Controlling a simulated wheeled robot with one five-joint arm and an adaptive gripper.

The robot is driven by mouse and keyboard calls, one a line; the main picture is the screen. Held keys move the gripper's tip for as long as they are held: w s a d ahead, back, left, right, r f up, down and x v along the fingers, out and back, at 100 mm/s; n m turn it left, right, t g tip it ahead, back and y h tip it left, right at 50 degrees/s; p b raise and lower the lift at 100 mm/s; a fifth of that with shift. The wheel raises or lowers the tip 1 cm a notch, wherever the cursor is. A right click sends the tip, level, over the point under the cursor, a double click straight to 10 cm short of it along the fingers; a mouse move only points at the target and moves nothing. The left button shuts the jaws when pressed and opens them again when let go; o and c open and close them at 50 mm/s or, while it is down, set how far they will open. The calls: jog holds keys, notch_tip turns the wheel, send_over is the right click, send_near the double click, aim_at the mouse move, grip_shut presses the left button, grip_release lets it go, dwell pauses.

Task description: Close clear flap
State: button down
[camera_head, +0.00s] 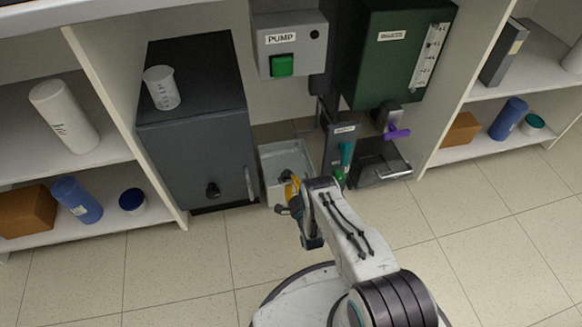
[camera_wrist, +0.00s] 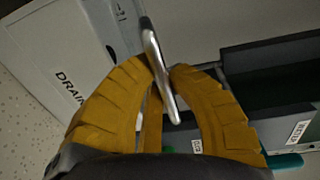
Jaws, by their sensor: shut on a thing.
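My gripper (camera_head: 289,190) is at the front of a light grey, open-topped tray (camera_head: 275,158), low between the shelves. In the wrist view its yellow fingers (camera_wrist: 162,85) are shut on a thin silver handle (camera_wrist: 150,40), which stands up between them. A pale panel marked DRAIN (camera_wrist: 42,65) is left of the fingers. I cannot clearly make out a clear flap, nor tell what the handle is fixed to. A dark box (camera_head: 370,182) with a silver edge stands right of the tray.
A dark cabinet (camera_head: 195,155) stands left of the tray. A PUMP box (camera_head: 292,52) and a green tank (camera_head: 385,65) hang above. A purple lever (camera_head: 397,132) and a teal lever (camera_head: 346,153) are close by on the right. The floor in front is clear.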

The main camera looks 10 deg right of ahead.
jog(key=shift+s+d+f+b, duration=0.15)
jog(key=shift+f+b, duration=0.2)
jog(key=shift+f, duration=0.55)
jog(key=shift+s+a+f+b, duration=0.15)
jog(key=shift+f+b, duration=0.25)
jog(key=shift+f, duration=0.55)
jog(key=shift+s+d+f+b, duration=0.1)
jog(key=shift+s+f+b, duration=0.2)
jog(key=shift+f, duration=0.6)
jog(key=shift+w, duration=0.1)
jog(key=c, duration=1.4)
grip_release()
jog(key=shift+r, duration=0.1)
jog(key=shift+w, duration=0.1)
jog(key=shift+r, duration=0.2)
jog(key=shift+r, duration=4.85)
jog(key=shift+f, duration=0.1)
